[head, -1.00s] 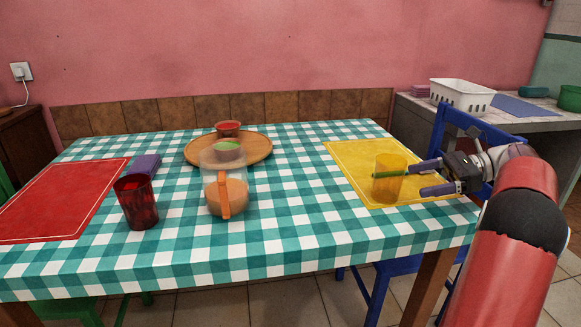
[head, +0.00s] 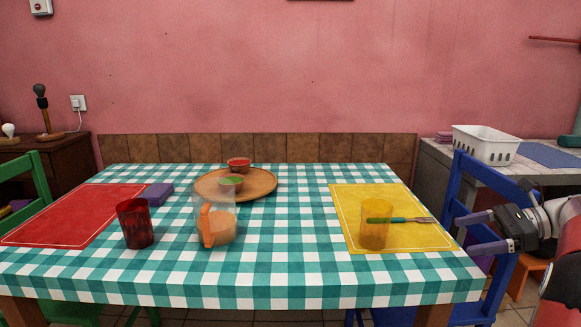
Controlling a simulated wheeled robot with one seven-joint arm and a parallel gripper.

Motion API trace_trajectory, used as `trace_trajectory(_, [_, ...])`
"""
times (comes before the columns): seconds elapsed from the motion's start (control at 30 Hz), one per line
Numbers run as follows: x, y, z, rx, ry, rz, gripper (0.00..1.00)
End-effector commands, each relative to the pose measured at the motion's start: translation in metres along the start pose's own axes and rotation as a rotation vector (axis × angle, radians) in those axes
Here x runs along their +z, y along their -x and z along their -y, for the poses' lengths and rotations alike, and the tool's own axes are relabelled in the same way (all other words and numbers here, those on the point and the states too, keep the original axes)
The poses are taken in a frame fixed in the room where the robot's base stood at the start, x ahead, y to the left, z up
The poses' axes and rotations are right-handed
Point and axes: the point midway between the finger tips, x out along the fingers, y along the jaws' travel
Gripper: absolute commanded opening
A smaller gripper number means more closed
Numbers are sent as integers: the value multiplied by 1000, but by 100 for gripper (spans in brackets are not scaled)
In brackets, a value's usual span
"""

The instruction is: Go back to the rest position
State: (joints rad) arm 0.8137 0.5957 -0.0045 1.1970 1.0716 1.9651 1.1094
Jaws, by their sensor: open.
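My gripper (head: 490,231) is open and empty at the right, just off the table's right edge, in front of the blue chair. A yellow cup (head: 374,236) stands upright on the yellow placemat (head: 420,240). A fork with a green and teal handle (head: 400,220) lies on the same mat, partly seen through the cup. My gripper is apart from both.
The checkered table (head: 290,275) also holds a red cup (head: 135,236), a pitcher with orange liquid (head: 217,231), a wooden board (head: 262,185) with two bowls, a purple napkin (head: 155,195) and a red placemat (head: 60,215). A blue chair (head: 466,180) stands close to my gripper.

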Motion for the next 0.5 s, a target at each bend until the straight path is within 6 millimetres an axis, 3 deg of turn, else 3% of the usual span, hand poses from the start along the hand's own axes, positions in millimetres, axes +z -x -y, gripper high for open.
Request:
trace_trajectory(0.27, [22,-39,-16,26,99,-120,86])
trace_trajectory(0.5, [45,-90,-50,84,273,-296,86])
